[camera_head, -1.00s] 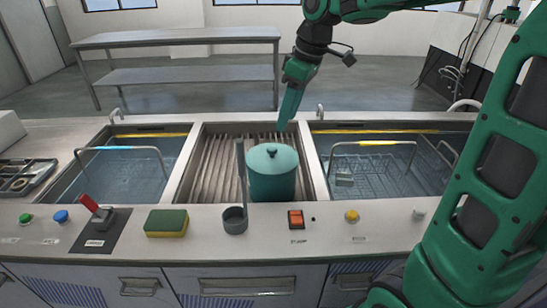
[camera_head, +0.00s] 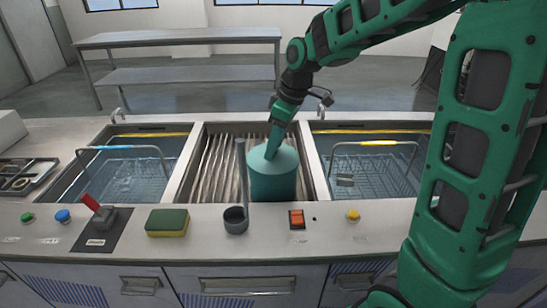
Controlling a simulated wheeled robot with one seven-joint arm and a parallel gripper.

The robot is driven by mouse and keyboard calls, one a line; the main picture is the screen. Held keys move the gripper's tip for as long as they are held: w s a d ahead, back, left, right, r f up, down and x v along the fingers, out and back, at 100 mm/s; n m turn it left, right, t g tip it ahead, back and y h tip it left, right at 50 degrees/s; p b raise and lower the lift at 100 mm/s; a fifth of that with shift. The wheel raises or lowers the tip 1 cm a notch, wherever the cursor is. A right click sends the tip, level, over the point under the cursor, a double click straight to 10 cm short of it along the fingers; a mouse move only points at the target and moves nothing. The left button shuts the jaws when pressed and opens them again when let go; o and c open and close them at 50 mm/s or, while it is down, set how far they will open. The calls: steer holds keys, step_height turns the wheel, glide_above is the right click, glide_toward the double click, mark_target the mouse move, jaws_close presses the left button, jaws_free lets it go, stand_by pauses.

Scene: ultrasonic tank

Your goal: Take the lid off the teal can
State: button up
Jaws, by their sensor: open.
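The teal can (camera_head: 272,185) stands upright in the middle, ribbed bay of the counter. Its teal lid (camera_head: 260,160) is on top of it. My gripper (camera_head: 270,155) is open, pointing down and a little left at the top of the lid, its fingers overlapping the lid's middle in this view. The fingers hide the lid's small dark knob, so I cannot tell whether they touch it or stand around it.
Tanks with wire baskets lie left (camera_head: 125,175) and right (camera_head: 370,170) of the middle bay. A sponge (camera_head: 167,223), a red-handled lever (camera_head: 92,204) and an orange switch (camera_head: 297,219) are along the front counter.

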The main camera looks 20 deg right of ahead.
steer(key=shift+f, duration=0.15)
jaws_close()
